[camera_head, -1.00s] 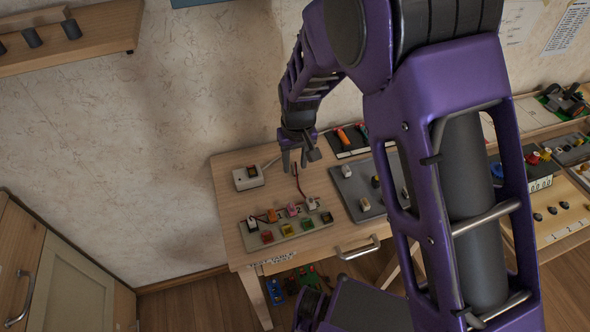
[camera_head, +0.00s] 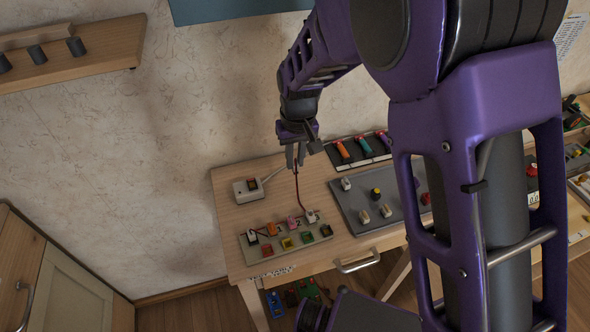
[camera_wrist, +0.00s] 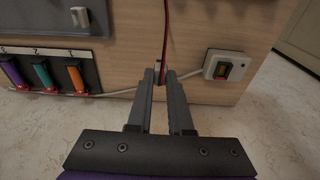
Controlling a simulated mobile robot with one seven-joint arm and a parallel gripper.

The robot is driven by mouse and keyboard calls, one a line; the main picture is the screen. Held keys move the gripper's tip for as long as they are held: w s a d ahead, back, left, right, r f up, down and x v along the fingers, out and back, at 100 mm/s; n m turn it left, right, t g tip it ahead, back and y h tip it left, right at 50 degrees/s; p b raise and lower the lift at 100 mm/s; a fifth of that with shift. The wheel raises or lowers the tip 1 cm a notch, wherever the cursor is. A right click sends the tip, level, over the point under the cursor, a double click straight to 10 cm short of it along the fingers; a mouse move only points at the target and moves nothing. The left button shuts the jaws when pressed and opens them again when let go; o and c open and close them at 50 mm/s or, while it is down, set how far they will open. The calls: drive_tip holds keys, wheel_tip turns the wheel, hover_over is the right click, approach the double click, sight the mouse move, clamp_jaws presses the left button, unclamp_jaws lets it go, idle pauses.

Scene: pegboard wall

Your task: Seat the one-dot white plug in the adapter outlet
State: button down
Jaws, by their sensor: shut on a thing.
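My gripper (camera_head: 296,160) is above the left part of the table. In the wrist view, its fingers (camera_wrist: 163,75) are close together on a small dark end of a red-and-black cord (camera_wrist: 166,30); the fingers hide most of it. In the head view the cord (camera_head: 298,190) hangs down to a white plug (camera_head: 311,216) on the grey power strip (camera_head: 262,254). Another white plug (camera_head: 252,237) is at the strip's left end. Dots on the plugs are too small to tell.
Orange (camera_head: 272,229) and pink (camera_head: 292,222) plugs sit on the strip among coloured switches. A grey cable (camera_head: 274,173) runs from the outlet box.

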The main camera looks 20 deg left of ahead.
wheel_tip(320, 180, up, 4)
drive_tip(key=a, duration=0.2)
drive_tip(key=p, duration=0.2)
hover_over(252, 184)
drive_tip(key=shift+s+d+f+b, duration=0.1)
drive_tip(key=shift+s+f+b, duration=0.05)
drive_tip(key=shift+f+b, duration=0.95)
drive_tip(key=shift+s+d+f+b, duration=0.1)
drive_tip(key=shift+f+b, duration=0.7)
drive_tip(key=shift+f, duration=0.55)
drive_tip(key=shift+f+b, duration=0.4)
drive_tip(key=shift+f, duration=0.5)
drive_tip(key=c, duration=0.8)
unclamp_jaws()
drive_tip(key=shift+o, duration=0.2)
drive_tip(key=shift+r+p, duration=1.75)
drive_tip(key=shift+r, duration=0.8)
